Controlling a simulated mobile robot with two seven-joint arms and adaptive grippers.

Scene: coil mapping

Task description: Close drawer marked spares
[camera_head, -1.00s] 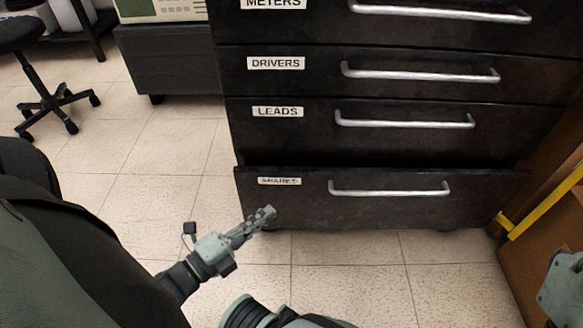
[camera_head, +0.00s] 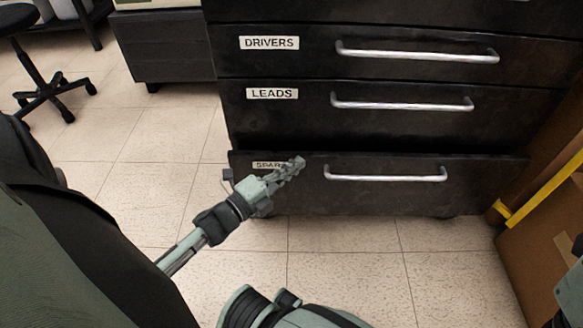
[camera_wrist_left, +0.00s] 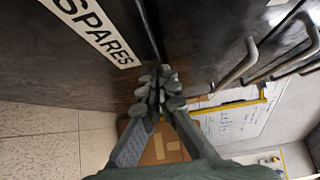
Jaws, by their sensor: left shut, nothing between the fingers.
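The SPARES drawer (camera_head: 400,192) is the lowest black drawer and stands partly pulled out, with a dark gap along its top edge. Its silver bar handle (camera_head: 385,175) is clear of my grippers. My left gripper (camera_head: 298,162) is shut and empty, in front of the drawer face by its label, left of the handle. It covers part of the SPARES label (camera_head: 262,165). In the left wrist view the label (camera_wrist_left: 97,28) reads fully, and the shut fingertips (camera_wrist_left: 160,88) appear close to the drawer front; contact cannot be told. My right gripper is not in view.
The LEADS drawer (camera_head: 400,118) and the DRIVERS drawer (camera_head: 400,65) above look shut. A cardboard box (camera_head: 545,250) and a yellow bar (camera_head: 540,190) stand at the right. An office chair (camera_head: 45,95) is at the far left. The tiled floor (camera_head: 345,255) in front is clear.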

